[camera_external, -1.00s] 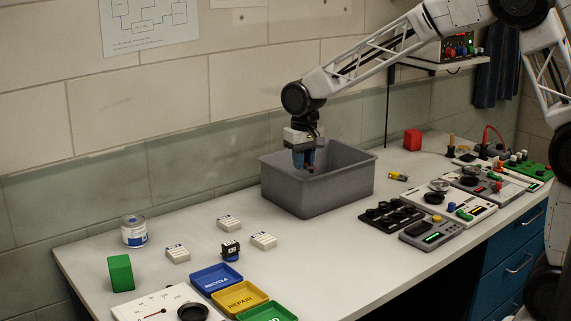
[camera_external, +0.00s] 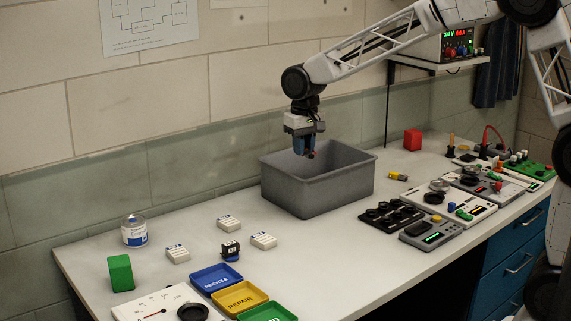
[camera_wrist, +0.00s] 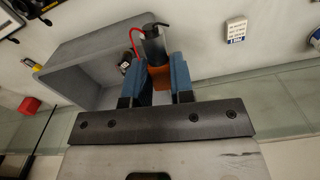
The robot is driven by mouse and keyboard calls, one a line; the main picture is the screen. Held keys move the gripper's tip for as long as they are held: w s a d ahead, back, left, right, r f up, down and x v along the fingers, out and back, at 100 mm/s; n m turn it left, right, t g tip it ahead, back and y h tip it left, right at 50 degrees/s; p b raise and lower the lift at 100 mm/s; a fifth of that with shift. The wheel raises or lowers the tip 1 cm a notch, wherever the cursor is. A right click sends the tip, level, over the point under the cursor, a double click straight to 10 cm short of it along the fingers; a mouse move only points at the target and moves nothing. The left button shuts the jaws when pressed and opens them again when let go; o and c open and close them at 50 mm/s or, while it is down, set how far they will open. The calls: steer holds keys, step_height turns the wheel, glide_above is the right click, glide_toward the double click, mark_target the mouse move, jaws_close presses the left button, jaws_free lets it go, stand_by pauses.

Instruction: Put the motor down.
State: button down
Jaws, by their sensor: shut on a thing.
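My gripper (camera_external: 304,146) is shut, its blue fingers above the grey bin (camera_external: 322,195). In the wrist view my gripper (camera_wrist: 157,68) holds the motor (camera_wrist: 153,44) between its fingers. The motor is a grey cylinder with an orange part, a dark tip and a red wire looping to its left. In the external view the motor (camera_external: 309,156) is small and dark, partly hidden by the fingers. It is over the bin opening, around rim height. In the wrist view the bin (camera_wrist: 70,62) lies left of the motor. Most of the bin floor is hidden in the external view.
Blue (camera_external: 216,277), yellow (camera_external: 240,297) and green (camera_external: 267,313) trays stand at the front. A dark block-like part (camera_external: 231,250) sits among white boxes behind them. A red block (camera_external: 412,140) and several panels lie right of the bin.

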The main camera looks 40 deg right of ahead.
steer(key=w+d+m, duration=0.4)
steer(key=w+d, duration=0.2)
steer(key=d, duration=0.5)
steer(key=w+d+m, duration=0.4)
steer(key=w+d, duration=0.1)
steer(key=d, duration=0.6)
step_height(320, 180, down, 11)
steer(key=shift+w+f, duration=0.15)
steer(key=shift+f, duration=0.05)
steer(key=shift+a+f, duration=0.1)
steer(key=shift+f, duration=3)
steer(key=shift+f, duration=1.85)
steer(key=shift+f, duration=0.2)
